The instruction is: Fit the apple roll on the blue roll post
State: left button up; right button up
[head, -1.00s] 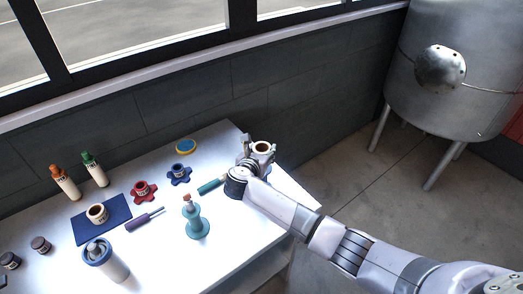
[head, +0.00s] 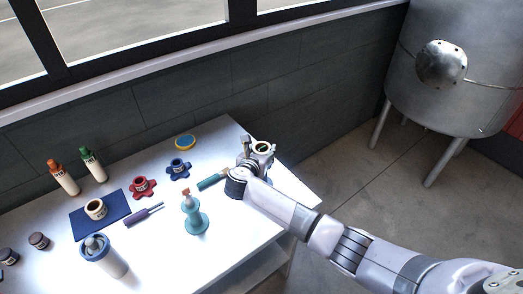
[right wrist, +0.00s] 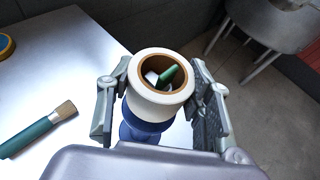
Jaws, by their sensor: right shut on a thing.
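The apple roll (right wrist: 157,106), a white ring with a brown core, is in my right gripper (right wrist: 161,98), which is shut on it with one finger on each side. It also shows in the head view (head: 263,153). A blue body that looks like the blue roll post (right wrist: 140,131) is directly below the roll, partly hidden by it. Something green and white shows inside the roll's hole. I cannot tell whether the post's tip is inside the roll or how far down the roll sits. My left gripper is out of view.
A brush with a teal handle (right wrist: 30,137) lies left of my right gripper. A teal stand (head: 195,221), blue star-shaped holder (head: 179,172) and red star-shaped holder (head: 142,190) are farther left. Another roll (head: 95,211) is on a blue mat (head: 117,202). The table's right edge is close.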

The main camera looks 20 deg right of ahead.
jog(key=shift+f+b, duration=0.7)
jog(key=shift+f, duration=0.55)
jog(key=o, duration=1.2)
jog(key=v, duration=1.2)
jog(key=shift+f, duration=0.1)
